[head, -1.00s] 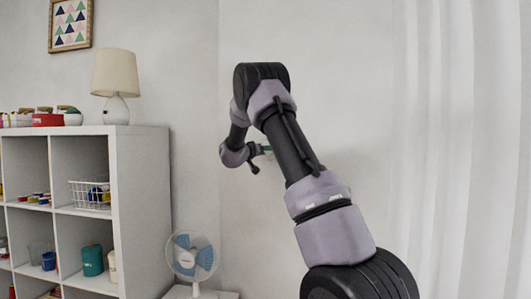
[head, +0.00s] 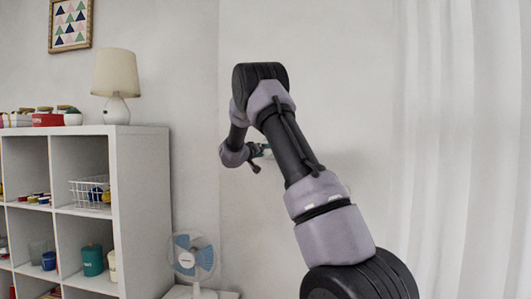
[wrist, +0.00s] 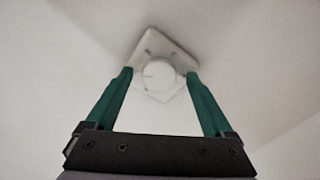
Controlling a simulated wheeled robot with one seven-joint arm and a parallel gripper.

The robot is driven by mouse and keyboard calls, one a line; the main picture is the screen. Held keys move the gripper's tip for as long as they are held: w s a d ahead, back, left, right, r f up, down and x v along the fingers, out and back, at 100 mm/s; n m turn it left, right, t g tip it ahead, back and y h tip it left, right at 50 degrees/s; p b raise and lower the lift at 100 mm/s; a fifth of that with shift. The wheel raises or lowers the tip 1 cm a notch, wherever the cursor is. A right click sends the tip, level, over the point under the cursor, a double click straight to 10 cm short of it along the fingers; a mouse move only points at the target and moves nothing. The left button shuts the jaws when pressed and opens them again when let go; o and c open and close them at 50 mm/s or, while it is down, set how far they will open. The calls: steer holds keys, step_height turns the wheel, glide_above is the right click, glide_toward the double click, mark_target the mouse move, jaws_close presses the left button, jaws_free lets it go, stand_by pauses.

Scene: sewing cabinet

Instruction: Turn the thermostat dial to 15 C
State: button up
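The thermostat dial (wrist: 159,74) is a round white knob on a white square plate (wrist: 150,45) on the wall, in the upper middle of the wrist view. Its markings are too faint to read. My gripper (wrist: 160,75) has two green fingers, spread wide. In the picture the fingertips lie at the left and right of the dial with a gap on each side; I cannot tell how far in front of the dial they are. In the head view my gripper (head: 265,149) is small and close to the wall, and my arm hides the thermostat.
A white cube shelf (head: 141,200) stands at the left with a lamp (head: 116,75) on top and a wire basket (head: 86,190) inside. A fan (head: 193,256) stands low beside it. A white curtain (head: 460,150) hangs at the right. The wall between is bare.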

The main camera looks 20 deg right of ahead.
steer(key=v, duration=1.1)
steer(key=shift+d, duration=0.1)
